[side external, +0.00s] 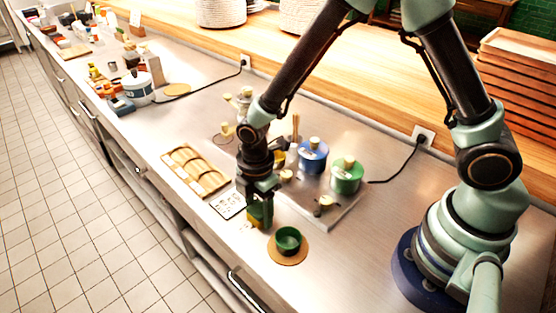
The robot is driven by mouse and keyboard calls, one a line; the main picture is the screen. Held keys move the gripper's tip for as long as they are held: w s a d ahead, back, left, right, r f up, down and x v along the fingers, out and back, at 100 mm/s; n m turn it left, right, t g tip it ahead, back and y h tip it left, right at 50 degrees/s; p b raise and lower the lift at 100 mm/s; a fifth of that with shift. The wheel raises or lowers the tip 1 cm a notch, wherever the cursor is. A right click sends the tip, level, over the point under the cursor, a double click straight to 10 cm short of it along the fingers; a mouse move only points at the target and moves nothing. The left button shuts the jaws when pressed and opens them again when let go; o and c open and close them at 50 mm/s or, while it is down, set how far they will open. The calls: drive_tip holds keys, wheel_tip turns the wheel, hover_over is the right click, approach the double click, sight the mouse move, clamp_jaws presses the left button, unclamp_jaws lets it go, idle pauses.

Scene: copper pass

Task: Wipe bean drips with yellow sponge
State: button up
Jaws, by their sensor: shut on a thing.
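My gripper (261,212) points down at the front part of the steel counter, just left of a green bowl. Small brownish specks, which look like bean drips (243,227), lie on the counter just left of the sponge.
The green bowl (288,238) stands on a round tan mat (289,257) close by. A blue pot (313,155) and a green pot (347,175) stand behind on a plate. A wooden tray (195,169) and a small white card (228,204) lie left. The right counter is fairly clear.

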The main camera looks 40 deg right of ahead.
drive_tip(key=shift+d+r, duration=0.15)
drive_tip(key=shift+d, duration=1)
wheel_tip(320, 180, up, 8)
drive_tip(key=shift+f, duration=0.2)
